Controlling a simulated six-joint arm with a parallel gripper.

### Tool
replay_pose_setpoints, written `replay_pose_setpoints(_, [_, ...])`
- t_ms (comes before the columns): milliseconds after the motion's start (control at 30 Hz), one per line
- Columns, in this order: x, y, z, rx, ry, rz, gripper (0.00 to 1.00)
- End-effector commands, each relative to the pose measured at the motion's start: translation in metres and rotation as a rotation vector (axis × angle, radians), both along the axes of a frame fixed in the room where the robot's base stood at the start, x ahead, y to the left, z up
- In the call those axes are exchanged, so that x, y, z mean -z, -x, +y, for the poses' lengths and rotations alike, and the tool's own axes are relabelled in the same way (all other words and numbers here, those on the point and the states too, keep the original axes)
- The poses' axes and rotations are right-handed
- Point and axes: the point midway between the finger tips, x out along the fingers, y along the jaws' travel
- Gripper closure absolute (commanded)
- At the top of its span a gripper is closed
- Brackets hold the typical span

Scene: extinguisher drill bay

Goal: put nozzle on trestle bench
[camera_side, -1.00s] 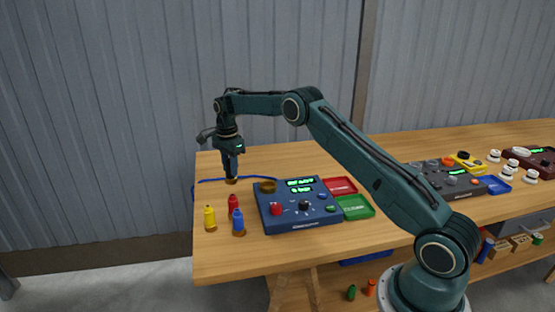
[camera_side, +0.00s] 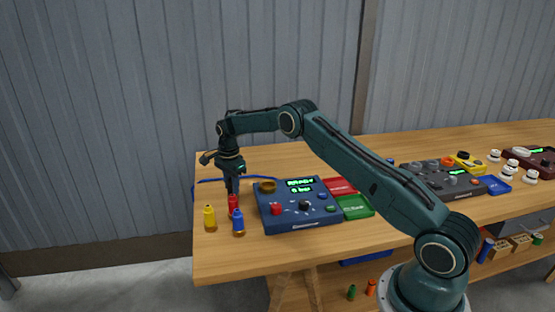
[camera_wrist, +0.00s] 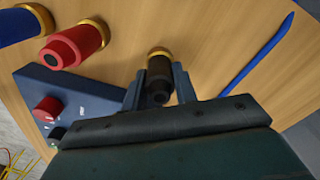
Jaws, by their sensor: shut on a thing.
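The nozzle (camera_wrist: 159,68) is a black piece with a brass collar in the wrist view. My gripper (camera_wrist: 158,88) is shut on it, one finger on each side. In the side view my gripper (camera_side: 232,190) points down over the left part of the trestle bench (camera_side: 222,258), just behind a red piece. The held nozzle is mostly hidden there by the fingers and the red piece. Wood lies behind the nozzle in the wrist view; I cannot tell whether it touches the bench.
Red (camera_side: 233,203), blue (camera_side: 238,223) and yellow (camera_side: 210,217) pieces with brass collars stand close by. A blue console (camera_side: 300,212) with a brass ring (camera_side: 267,186) is to the right. A blue hose (camera_side: 205,181) lies behind. Bare wood lies in front.

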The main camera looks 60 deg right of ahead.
Motion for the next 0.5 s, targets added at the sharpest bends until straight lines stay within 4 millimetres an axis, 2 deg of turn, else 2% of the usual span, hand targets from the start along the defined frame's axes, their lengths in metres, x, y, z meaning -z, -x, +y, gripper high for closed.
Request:
replay_pose_setpoints(367, [0.0019, -0.0003, -0.0001, 0.0, 0.0, -0.001, 0.99])
replay_pose_setpoints(400, [0.0027, -0.0001, 0.0, 0.0, 0.0, 0.0, 0.7])
replay_pose_setpoints(500, [0.0024, -0.0002, 0.0, 0.0, 0.0, -0.001, 0.5])
